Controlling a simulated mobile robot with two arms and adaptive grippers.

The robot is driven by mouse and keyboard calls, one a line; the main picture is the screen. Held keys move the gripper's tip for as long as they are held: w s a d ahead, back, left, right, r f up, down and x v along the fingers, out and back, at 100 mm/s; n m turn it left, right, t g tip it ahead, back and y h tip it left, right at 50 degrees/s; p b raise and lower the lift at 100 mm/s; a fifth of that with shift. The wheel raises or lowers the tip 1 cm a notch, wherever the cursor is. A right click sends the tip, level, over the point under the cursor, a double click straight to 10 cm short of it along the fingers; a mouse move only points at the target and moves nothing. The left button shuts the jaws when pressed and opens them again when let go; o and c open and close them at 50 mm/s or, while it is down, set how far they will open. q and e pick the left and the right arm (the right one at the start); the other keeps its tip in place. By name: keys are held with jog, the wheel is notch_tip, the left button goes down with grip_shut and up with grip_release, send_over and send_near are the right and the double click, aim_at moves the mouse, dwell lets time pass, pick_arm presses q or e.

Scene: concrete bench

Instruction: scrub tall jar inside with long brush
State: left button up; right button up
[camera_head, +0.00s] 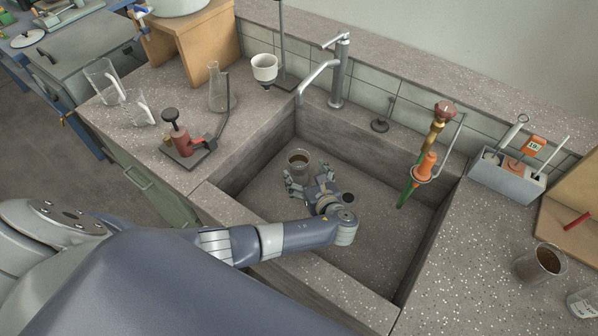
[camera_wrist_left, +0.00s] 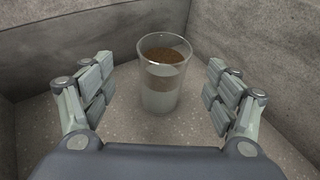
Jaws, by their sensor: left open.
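A clear glass jar (camera_head: 299,160) with a brown band near its top stands upright in the back left part of the sink. In the left wrist view the jar (camera_wrist_left: 162,88) stands straight ahead, centred between the fingers. My left gripper (camera_head: 309,180) is low in the sink, just in front of the jar. It is open and empty, with a finger to either side and clear gaps to the glass. Long handles (camera_head: 517,130) stick up from a grey caddy (camera_head: 507,186) on the right bench; I cannot tell whether one is the long brush. My right gripper is out of view.
The faucet (camera_head: 339,75) rises behind the sink. Another brown-stained glass (camera_head: 539,264) stands on the right bench. A red-and-black device (camera_head: 180,140) and a flask (camera_head: 217,90) stand left. The sink's right floor is clear.

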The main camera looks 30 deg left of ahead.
aim_at(295, 155)
pick_arm(q)
jog(key=x, duration=0.7)
jog(key=shift+w+r, duration=0.1)
jog(key=shift+w, duration=0.25)
jog(key=shift+c, duration=0.6)
jog(key=shift+r, duration=0.1)
grip_shut()
